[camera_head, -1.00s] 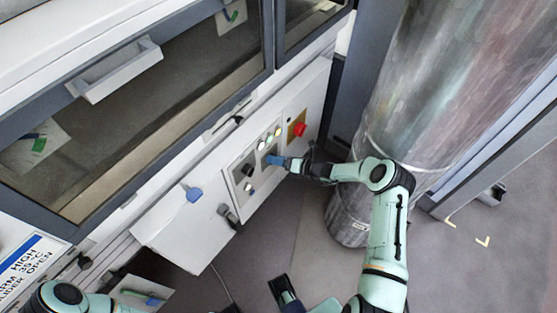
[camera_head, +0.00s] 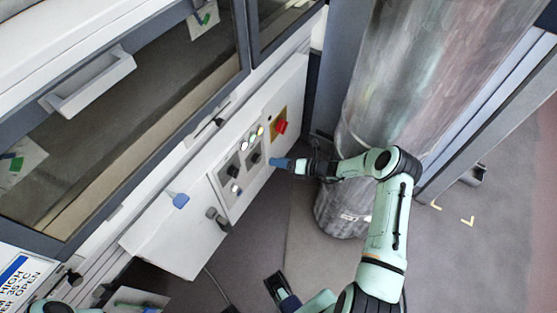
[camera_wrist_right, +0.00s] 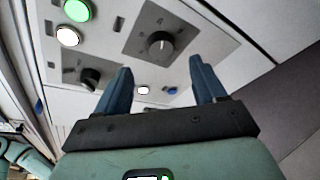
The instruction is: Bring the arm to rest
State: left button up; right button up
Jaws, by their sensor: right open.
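My right arm reaches up from the bottom right of the head view. Its right gripper (camera_head: 279,163) has blue fingertips and is beside the right edge of the white control panel (camera_head: 222,178). In the right wrist view the gripper (camera_wrist_right: 163,85) is open, with nothing between its two blue fingers. A black rotary knob (camera_wrist_right: 160,43) on a grey plate shows beyond the fingers, apart from them. A second dark knob (camera_wrist_right: 90,78) shows to its left.
A red button (camera_head: 281,126) on a yellow plate sits high on the panel. A large metal cylinder (camera_head: 425,90) stands close behind my right arm. The tunnel has a window with a white handle (camera_head: 92,84). Open grey floor (camera_head: 480,265) lies at the lower right.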

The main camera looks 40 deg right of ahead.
jog(key=s+a+f+n+g+p, duration=0.2)
jog(key=s+a+f+n+g, duration=0.2)
jog(key=s+a+n+g, duration=0.25)
jog(key=s+a+f+n+g+p, duration=0.2)
jog(key=s+a+f+n+g, duration=0.15)
jog(key=s+a+n, duration=0.4)
jog(key=s+a+r+n+g+h+p, duration=0.1)
jog(key=s+a+n, duration=0.3)
jog(key=s+n, duration=0.4)
jog(key=s+a+r+n+g+h+p, duration=0.2)
jog(key=s+a+r+n+h+p, duration=0.1)
jog(key=s+n, duration=0.6)
jog(key=a+r+n, duration=0.1)
jog(key=n, duration=0.3)
jog(key=shift+s+h, duration=0.3)
jog(key=shift+h, duration=0.1)
